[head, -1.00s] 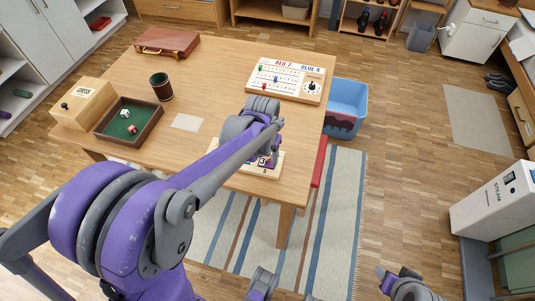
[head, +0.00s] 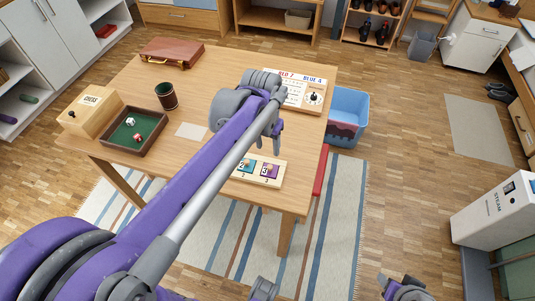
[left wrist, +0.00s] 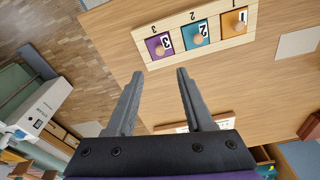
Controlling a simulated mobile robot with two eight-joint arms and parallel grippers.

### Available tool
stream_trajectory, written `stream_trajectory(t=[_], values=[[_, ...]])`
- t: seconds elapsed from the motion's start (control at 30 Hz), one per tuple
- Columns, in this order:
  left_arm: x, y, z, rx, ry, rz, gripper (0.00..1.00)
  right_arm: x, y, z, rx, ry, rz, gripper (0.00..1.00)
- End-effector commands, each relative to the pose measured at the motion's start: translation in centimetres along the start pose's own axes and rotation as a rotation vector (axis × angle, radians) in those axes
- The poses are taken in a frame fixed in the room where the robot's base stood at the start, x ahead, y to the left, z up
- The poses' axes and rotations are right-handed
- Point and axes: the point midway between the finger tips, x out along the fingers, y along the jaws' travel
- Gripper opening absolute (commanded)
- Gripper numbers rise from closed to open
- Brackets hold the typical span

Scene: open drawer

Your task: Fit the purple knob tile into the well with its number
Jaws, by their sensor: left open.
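The wooden number board (head: 258,178) lies on the near right part of the table. It also shows in the left wrist view (left wrist: 202,48), with wells marked 1, 2 and 3. The purple knob tile (left wrist: 152,44), bearing a 3, sits at the well marked 3; I cannot tell whether it is fully seated. It also shows in the head view (head: 270,171). The teal 2 tile (left wrist: 191,40) and orange 1 tile (left wrist: 230,27) lie beside it. My left gripper (left wrist: 158,72) is open and empty, apart from the board. My right gripper (head: 400,287) is only partly visible.
A white paper (head: 192,131) and a green-lined dice tray (head: 133,140) lie left of the board. A dice box (head: 92,108), cup (head: 166,96) and brown case (head: 172,52) stand farther left. A game board (head: 313,98) lies at the back right.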

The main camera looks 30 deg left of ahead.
Motion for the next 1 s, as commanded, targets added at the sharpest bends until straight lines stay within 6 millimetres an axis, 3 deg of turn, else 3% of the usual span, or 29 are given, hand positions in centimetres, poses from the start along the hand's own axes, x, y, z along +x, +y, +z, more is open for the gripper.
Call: stream_trajectory(t=[0.13,0.23,0.4,0.6,1.0], values=[[-0.4,1.1,2.1,0.007,0.034,-0.003,0.53,0.0,0.0,0.0,0.0,0.0,0.0,0.52],[0.0,2.5,5.1,0.014,0.091,-0.007,0.53,0.0,0.0,0.0,0.0,0.0,0.0,0.52],[1.8,4.7,11.1,0.024,0.203,-0.004,0.53,0.0,0.0,0.0,0.0,0.0,0.0,0.52],[4.0,6.0,15.5,0.032,0.294,0.005,0.53,0.0,0.0,0.0,0.0,0.0,0.0,0.52],[4.5,6.2,16.4,0.031,0.316,0.009,0.53,-0.1,0.0,0.0,0.0,0.0,0.0,0.52]])
